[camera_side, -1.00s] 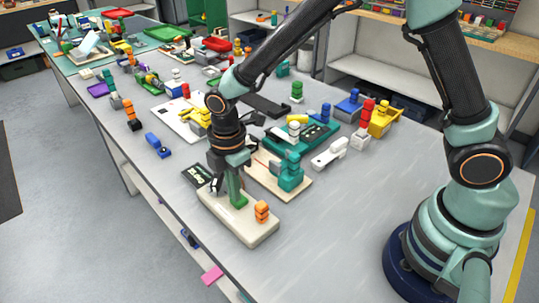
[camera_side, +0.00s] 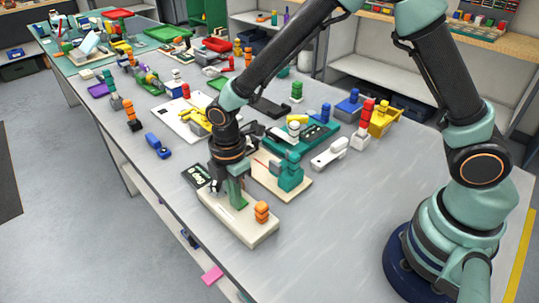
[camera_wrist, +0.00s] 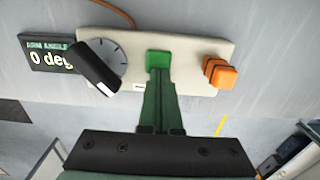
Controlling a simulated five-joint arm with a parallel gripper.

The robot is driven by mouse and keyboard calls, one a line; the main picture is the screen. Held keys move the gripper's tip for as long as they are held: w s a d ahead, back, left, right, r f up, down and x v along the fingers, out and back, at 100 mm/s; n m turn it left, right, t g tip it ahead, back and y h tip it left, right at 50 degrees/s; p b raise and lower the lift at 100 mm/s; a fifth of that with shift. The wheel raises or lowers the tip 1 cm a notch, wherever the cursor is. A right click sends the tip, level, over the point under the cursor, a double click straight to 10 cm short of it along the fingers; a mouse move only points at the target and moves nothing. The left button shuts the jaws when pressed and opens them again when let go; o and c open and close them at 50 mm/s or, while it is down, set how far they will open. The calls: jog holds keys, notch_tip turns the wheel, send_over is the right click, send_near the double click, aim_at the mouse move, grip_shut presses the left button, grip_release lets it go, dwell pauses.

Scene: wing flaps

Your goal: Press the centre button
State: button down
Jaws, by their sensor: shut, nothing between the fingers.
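A cream control box (camera_side: 245,232) lies near the table's front edge. It also shows in the wrist view (camera_wrist: 195,83). Its green centre button (camera_wrist: 158,60) sits between a dark lever on a round dial (camera_wrist: 97,65) and an orange stacked knob (camera_wrist: 220,73). The button's green also shows in the side view (camera_side: 239,202), under my gripper (camera_side: 236,197). My gripper is shut and empty, its green fingers (camera_wrist: 158,78) pointing at the button. The fingertips overlap the button's near edge in the wrist view; I cannot tell whether they touch it.
A black display (camera_wrist: 50,53) beside the box reads "ARM ANGLE 0 deg". A tan board with a teal block (camera_side: 290,175) stands close behind the box. A white fixture (camera_side: 330,153) and several coloured parts lie farther back. The table right of the box is clear.

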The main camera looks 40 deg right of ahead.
jog(key=shift+s+f, duration=0.1)
jog(key=shift+f, duration=0.4)
notch_tip(320, 180, up, 15)
dwell(0.6)
jog(key=s+d+r+m+t, duration=0.2)
jog(key=s+d+r+m, duration=0.1)
jog(key=d+m, duration=0.6)
jog(key=s+d+r+m+t, duration=0.3)
jog(key=s+d+r+m, duration=0.1)
jog(key=d+m, duration=0.5)
jog(key=shift+s+r+t, duration=0.15)
jog(key=shift+s+t, duration=0.15)
jog(key=shift+s, duration=0.5)
dwell(0.8)
